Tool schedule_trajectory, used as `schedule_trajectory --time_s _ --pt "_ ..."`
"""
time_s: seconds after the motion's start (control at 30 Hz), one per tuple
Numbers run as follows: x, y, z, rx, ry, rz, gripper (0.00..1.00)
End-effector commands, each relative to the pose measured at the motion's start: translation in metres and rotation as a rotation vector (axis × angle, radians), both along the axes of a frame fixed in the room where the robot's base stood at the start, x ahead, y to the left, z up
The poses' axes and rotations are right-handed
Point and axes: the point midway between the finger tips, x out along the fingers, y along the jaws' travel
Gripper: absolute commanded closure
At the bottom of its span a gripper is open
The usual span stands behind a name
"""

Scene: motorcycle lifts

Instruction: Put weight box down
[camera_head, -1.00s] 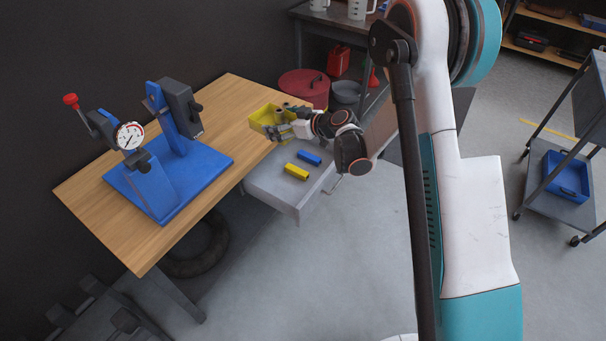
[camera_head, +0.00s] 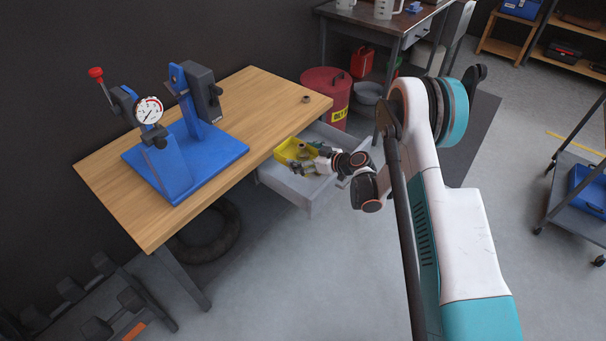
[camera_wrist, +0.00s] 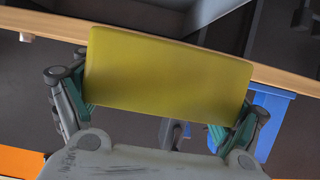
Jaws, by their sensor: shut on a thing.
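My gripper (camera_head: 303,162) is shut on the box from the right in the head view. In the wrist view, the yellow box wall (camera_wrist: 168,72) fills the middle between my two fingers (camera_wrist: 158,112). My gripper and the box hide much of the drawer's inside.
The wooden table (camera_head: 225,190) carries a blue fixture with a dial gauge (camera_head: 150,112) and a small ring (camera_head: 306,98). A red drum (camera_head: 320,84) stands behind the drawer. Open floor (camera_head: 300,270) lies in front.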

Motion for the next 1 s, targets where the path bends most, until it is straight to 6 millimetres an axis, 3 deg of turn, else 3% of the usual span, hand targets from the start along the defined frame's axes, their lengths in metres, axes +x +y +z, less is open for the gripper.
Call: schedule_trajectory --time_s 0.1,0.37,0.6,1.0 --pt "0.0 0.0 -0.02 0.001 -0.001 0.0 0.39" --pt "0.0 0.0 -0.036 0.0 0.0 0.0 0.39" --pt "0.0 0.0 -0.069 0.001 -0.001 0.0 0.39" --pt "0.0 0.0 -0.072 0.0 0.0 0.0 0.39"
